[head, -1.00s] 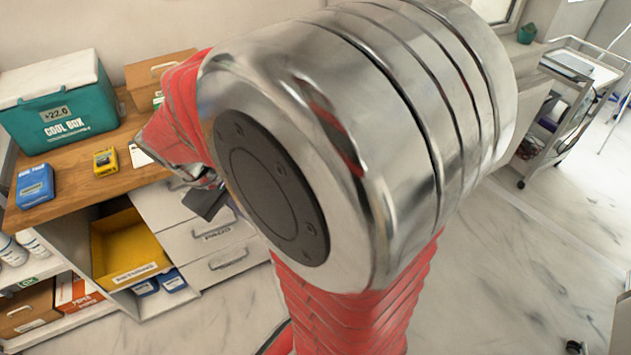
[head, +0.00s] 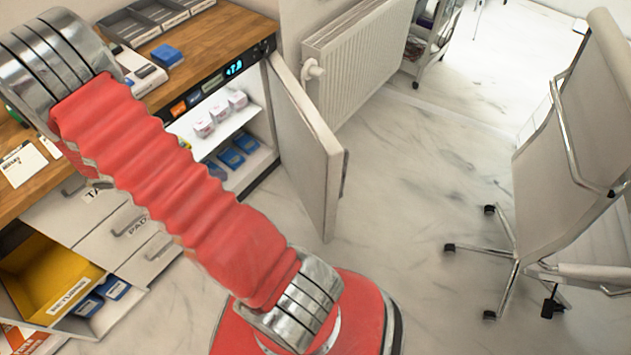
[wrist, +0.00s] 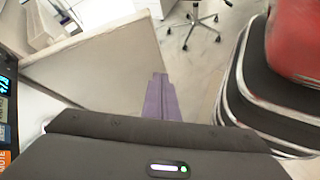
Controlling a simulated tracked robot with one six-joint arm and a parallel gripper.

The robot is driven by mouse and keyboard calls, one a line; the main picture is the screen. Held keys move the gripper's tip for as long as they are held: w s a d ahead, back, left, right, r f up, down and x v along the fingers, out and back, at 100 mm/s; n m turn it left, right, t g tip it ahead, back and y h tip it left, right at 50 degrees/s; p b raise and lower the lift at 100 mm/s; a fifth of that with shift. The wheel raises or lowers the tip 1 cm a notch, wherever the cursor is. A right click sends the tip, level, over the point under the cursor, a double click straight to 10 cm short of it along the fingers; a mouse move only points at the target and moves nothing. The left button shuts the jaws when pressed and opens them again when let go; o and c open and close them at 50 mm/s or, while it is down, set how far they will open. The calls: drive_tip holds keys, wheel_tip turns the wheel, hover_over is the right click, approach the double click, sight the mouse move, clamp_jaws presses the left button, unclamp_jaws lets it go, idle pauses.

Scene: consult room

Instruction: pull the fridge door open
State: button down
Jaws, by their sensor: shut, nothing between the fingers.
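The fridge (head: 222,133) stands under the wooden counter, with a blue-lit display above its opening. Its pale door (head: 310,150) stands wide open, swung out to the right, and the lit inside shows. Small white boxes stand on the upper shelf and blue boxes below. In the wrist view the door (wrist: 100,65) is a broad pale panel at left. My gripper (wrist: 158,76) is shut and empty, its fingers near the door's edge in that view. I cannot tell whether they touch it. In the head view my arm hides the gripper.
A white radiator (head: 360,60) is on the wall behind the door. A wheeled office chair (head: 575,150) stands at right. Drawers (head: 130,235) and a yellow bin (head: 45,275) are left of the fridge. The marble floor between door and chair is clear.

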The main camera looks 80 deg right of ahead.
sight(325, 179)
drive_tip(key=s+d+f+n+g+h, duration=0.1)
drive_tip(key=s+d+f+n, duration=0.1)
drive_tip(key=f, duration=0.5)
drive_tip(key=s+d+f+n+g+h, duration=0.2)
drive_tip(key=s+d+f, duration=0.2)
drive_tip(key=f, duration=0.3)
drive_tip(key=s+d+f+n+g+h, duration=0.1)
drive_tip(key=s+d+f+h, duration=0.1)
drive_tip(key=s+f, duration=0.3)
wheel_tip(325, 179, down, 2)
drive_tip(key=shift+s+d+f+n, duration=0.15)
drive_tip(key=shift+s+d+n, duration=0.1)
drive_tip(key=shift+d+n, duration=0.2)
drive_tip(key=shift+s+d, duration=0.1)
drive_tip(key=x, duration=1.3)
drive_tip(key=shift+s+d, duration=0.15)
drive_tip(key=shift+s, duration=0.25)
drive_tip(key=shift+s, duration=0.15)
